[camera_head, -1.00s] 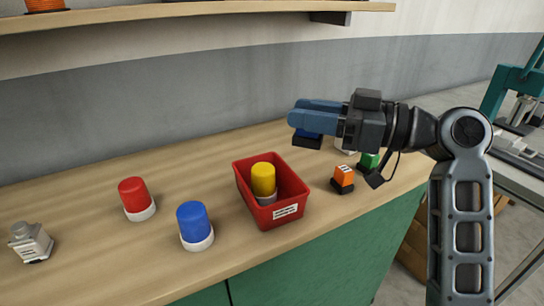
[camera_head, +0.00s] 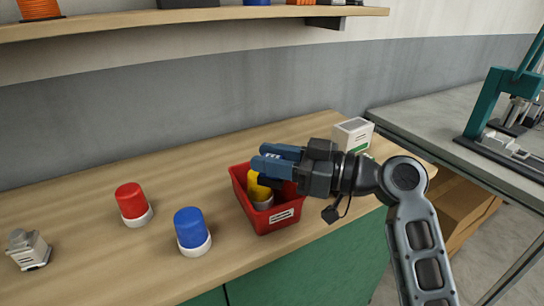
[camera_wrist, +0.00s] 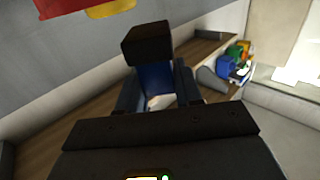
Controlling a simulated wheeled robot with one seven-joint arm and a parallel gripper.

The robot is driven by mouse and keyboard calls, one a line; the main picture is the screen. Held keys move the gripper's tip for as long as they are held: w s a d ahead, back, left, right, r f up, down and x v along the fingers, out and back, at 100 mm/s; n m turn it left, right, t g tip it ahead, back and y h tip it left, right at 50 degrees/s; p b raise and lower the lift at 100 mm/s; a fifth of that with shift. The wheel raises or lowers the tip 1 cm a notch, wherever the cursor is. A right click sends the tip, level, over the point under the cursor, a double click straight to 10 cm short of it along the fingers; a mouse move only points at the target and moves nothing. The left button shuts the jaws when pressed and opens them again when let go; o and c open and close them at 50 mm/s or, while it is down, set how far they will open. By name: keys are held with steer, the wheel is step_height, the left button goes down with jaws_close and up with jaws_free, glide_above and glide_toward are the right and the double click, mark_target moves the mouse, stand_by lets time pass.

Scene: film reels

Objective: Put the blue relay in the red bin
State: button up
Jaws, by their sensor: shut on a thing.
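The red bin (camera_head: 266,217) stands on the wooden bench, with a yellow-capped cylinder (camera_head: 257,188) inside it. A corner of the bin also shows at the top of the wrist view (camera_wrist: 70,9). My gripper (camera_head: 265,163) is above the bin, its fingers pointing left. It is shut on the blue relay, which shows as a blue body (camera_wrist: 156,76) with a black base between the fingers in the wrist view. In the head view, the fingers mostly hide the relay; a dark part (camera_head: 270,182) shows below them, over the bin.
A red-capped cylinder (camera_head: 131,203), a blue-capped cylinder (camera_head: 190,229) and a small grey device (camera_head: 29,250) stand left of the bin. A white box (camera_head: 352,134) stands behind my arm. A shelf (camera_head: 200,22) runs above. The bench's back left is clear.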

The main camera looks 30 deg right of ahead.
steer(key=shift+f+b, duration=0.65)
steer(key=shift+b, duration=0.15)
steer(key=o, duration=1)
steer(key=shift+o, duration=0.2)
steer(key=shift+r, duration=0.15)
steer(key=shift+r+p, duration=0.5)
steer(key=shift+p, duration=0.25)
steer(key=shift+s+d, duration=0.2)
steer(key=shift+d, duration=0.05)
steer(key=b+v, duration=0.2)
steer(key=v, duration=0.9)
steer(key=shift+s, duration=0.2)
steer(key=shift+d, duration=0.1)
